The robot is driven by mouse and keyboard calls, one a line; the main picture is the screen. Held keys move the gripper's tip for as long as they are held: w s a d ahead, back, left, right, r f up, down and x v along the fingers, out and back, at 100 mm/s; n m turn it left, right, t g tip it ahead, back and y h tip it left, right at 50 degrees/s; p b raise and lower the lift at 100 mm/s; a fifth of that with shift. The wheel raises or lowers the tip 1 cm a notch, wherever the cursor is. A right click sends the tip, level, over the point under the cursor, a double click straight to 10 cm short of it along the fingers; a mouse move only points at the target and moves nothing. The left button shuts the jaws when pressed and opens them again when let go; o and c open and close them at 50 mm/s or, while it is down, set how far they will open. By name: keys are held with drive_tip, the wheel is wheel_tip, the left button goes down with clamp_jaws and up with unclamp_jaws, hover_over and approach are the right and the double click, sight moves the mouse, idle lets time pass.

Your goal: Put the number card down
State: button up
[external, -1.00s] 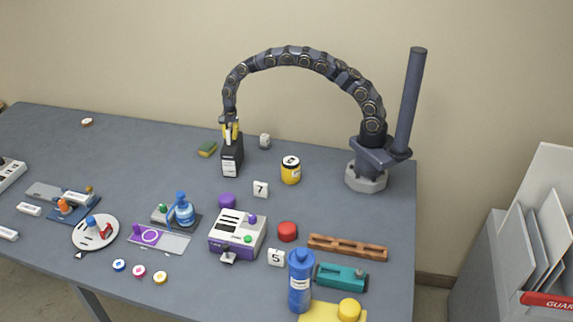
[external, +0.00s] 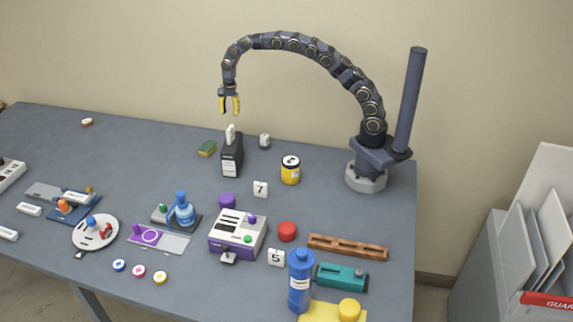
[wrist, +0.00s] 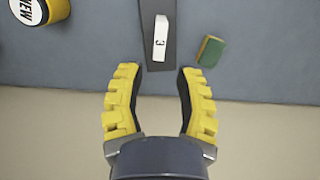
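A white number card (external: 230,134) marked 3 stands upright on top of the black box (external: 232,160). The card also shows in the wrist view (wrist: 160,38), with the dark box (wrist: 158,60) under it. My gripper (external: 229,106) is raised above the card, apart from it. In the wrist view my gripper (wrist: 160,95) has its yellow fingers spread wide, with nothing between them. Other number cards, a 7 (external: 261,189) and a 5 (external: 276,257), are on the table.
A green and yellow sponge (external: 207,149) lies left of the box. A small grey-white object (external: 264,141) and a yellow can (external: 291,170) stand to its right. Table at the back left is mostly clear.

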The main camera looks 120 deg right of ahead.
drive_tip(key=shift+s+d+r, duration=0.1)
drive_tip(key=shift+r, duration=1)
drive_tip(key=s+a+r+n+g, duration=0.1)
drive_tip(key=s+a+r+n, duration=0.1)
drive_tip(key=a+n, duration=0.35)
drive_tip(key=s+a+r+n, duration=0.2)
drive_tip(key=a+r, duration=0.1)
drive_tip(key=a, duration=0.5)
drive_tip(key=s+a+r+n+g, duration=0.1)
drive_tip(key=s+a+r+n, duration=0.1)
drive_tip(key=a+n, duration=0.35)
drive_tip(key=s+a+n, duration=0.7)
drive_tip(key=s, duration=0.3)
drive_tip(key=s+a+f+n+h, duration=0.1)
drive_tip(key=s+a+n, duration=0.6)
drive_tip(key=s, duration=0.4)
drive_tip(key=shift+s+a+f+g, duration=0.25)
drive_tip(key=shift+a+g, duration=0.15)
drive_tip(key=shift+a, duration=0.15)
